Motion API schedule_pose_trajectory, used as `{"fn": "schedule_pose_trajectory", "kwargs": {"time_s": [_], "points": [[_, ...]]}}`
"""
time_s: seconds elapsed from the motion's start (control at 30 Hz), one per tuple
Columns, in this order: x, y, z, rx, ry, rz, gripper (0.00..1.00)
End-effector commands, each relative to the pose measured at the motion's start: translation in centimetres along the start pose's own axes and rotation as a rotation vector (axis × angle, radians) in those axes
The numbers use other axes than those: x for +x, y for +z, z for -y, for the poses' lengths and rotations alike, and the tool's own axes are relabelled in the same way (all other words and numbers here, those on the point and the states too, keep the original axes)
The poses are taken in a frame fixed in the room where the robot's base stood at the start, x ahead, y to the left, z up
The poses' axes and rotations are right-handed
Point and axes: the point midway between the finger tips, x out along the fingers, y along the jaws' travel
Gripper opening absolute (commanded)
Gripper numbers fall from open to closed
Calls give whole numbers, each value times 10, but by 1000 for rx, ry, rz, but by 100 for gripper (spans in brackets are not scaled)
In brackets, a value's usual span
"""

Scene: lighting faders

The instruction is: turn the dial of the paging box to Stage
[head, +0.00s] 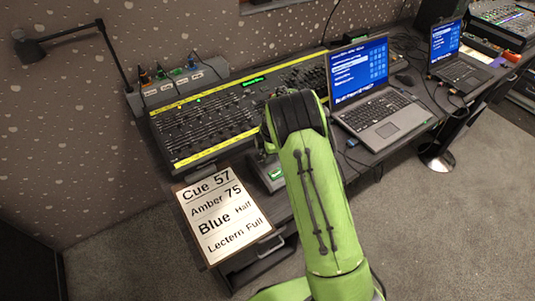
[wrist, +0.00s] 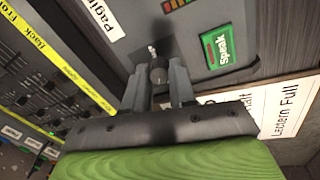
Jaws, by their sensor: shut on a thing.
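The paging box (head: 262,168) sits at the front edge of the lighting desk, partly hidden behind my green arm in the head view. In the wrist view its grey panel (wrist: 200,40) carries a label starting "Paging" (wrist: 98,18), a green "Speak" button (wrist: 217,48) and a small dark dial (wrist: 158,73). My gripper (wrist: 159,80) is shut on the dial, one finger on each side. A small light pointer or mark (wrist: 152,50) shows just beyond the dial. The position names around the dial cannot be read.
A cue board (head: 222,216) reading "Cue 57, Amber 75, Blue Half, Lectern Full" lies in front, near the gripper. The fader console (head: 215,120) is behind. A laptop (head: 372,100) stands right of my arm, and a lamp (head: 75,38) at the left.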

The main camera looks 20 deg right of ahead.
Motion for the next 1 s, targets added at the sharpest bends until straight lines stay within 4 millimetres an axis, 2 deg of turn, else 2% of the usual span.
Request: {"fn": "schedule_pose_trajectory", "kwargs": {"time_s": [1.0], "points": [[-1, -2, 0, 960, 36, 53, 0]]}}
